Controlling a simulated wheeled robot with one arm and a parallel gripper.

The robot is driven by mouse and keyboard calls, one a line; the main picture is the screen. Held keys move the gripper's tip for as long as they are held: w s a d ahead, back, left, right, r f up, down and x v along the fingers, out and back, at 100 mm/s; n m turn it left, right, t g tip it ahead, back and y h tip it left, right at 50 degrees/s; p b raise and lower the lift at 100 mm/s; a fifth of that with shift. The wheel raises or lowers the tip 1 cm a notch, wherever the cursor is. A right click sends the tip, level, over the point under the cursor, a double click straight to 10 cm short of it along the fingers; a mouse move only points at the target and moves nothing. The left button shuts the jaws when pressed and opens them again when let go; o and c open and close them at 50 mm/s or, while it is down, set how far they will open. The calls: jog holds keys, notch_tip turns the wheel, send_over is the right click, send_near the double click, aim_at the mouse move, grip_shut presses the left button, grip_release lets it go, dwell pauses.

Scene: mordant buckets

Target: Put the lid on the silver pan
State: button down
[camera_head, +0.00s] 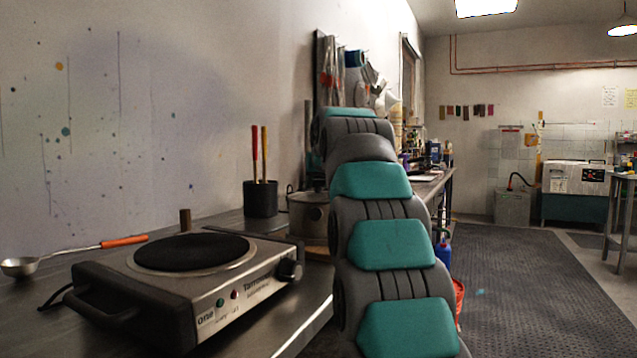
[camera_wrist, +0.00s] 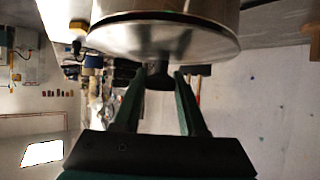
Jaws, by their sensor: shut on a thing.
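In the wrist view, which looks upside down, my gripper (camera_wrist: 160,76) is shut on the dark knob of the silver lid (camera_wrist: 165,42). The round lid lies right against the silver pan (camera_wrist: 160,5), with a dark band between them. I cannot tell whether the lid is fully seated or slightly apart. In the head view the silver pan (camera_head: 308,214) stands on the bench behind the hot plate, partly hidden by my arm. My gripper is hidden there behind the arm.
A hot plate (camera_head: 194,252) with a bare black burner stands at the front of the metal bench. An orange-handled ladle (camera_head: 75,256) lies at the left. A black cup (camera_head: 261,198) with red and yellow handles stands beside the pan. The floor at the right (camera_head: 530,270) is clear.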

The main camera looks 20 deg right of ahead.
jog(key=shift+f, duration=0.15)
jog(key=shift+c, duration=1.9)
grip_release()
jog(key=shift+s, duration=0.1)
jog(key=v, duration=0.7)
jog(key=shift+s+a+r+b, duration=0.1)
jog(key=shift+s+r+b, duration=0.1)
jog(key=shift+s+b, duration=0.15)
jog(key=shift+w, duration=0.1)
